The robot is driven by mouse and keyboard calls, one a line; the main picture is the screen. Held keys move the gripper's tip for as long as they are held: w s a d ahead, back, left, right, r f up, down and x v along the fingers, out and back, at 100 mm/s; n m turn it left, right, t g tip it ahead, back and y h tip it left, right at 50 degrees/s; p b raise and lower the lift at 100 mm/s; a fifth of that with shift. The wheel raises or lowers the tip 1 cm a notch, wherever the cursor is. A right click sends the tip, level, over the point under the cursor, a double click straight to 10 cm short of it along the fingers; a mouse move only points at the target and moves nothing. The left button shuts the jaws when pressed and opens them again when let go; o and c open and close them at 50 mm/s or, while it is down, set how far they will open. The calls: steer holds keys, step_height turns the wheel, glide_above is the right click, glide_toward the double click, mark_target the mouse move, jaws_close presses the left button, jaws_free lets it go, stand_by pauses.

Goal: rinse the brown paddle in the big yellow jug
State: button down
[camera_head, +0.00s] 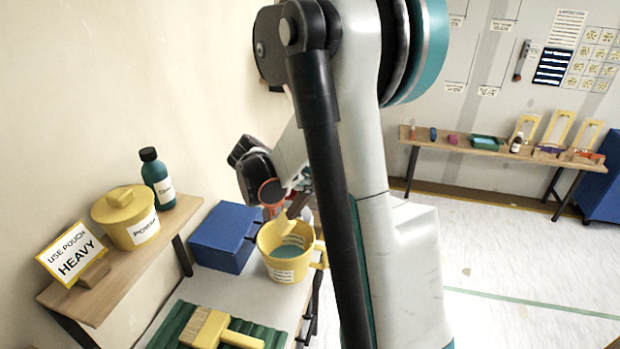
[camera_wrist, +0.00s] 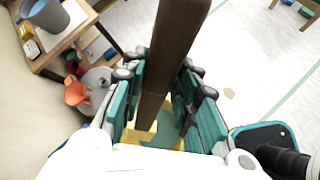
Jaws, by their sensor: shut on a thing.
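The big yellow jug (camera_head: 305,262) stands on the work table in the head view, with teal liquid inside and a white label. My gripper (camera_wrist: 160,105) is shut on the brown paddle (camera_wrist: 178,45), a dark brown bar running between its teal fingers in the wrist view. In the head view a small brown piece of the paddle (camera_head: 298,206) shows above the jug's rim, with a yellow flat part below it, over the opening. My arm hides most of the gripper there. I cannot tell whether the paddle touches the liquid. Yellow jug parts (camera_wrist: 140,134) and teal show below the fingers.
A blue box (camera_head: 222,238) stands left of the jug. A yellow-handled brush (camera_head: 215,330) lies on a green ribbed tray (camera_head: 175,325) in front. The left shelf (camera_head: 120,270) holds a yellow pot (camera_head: 127,218), a dark bottle (camera_head: 157,178) and a "HEAVY" sign (camera_head: 72,254).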

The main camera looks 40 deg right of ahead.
step_height(320, 180, down, 13)
steer(key=b, duration=1)
steer(key=shift+f+b, duration=0.15)
steer(key=shift+b, duration=0.15)
steer(key=shift+f, duration=1)
steer(key=shift+f, duration=0.35)
steer(key=shift+f, duration=0.15)
stand_by(0.4)
steer(key=a, duration=0.3)
stand_by(1.8)
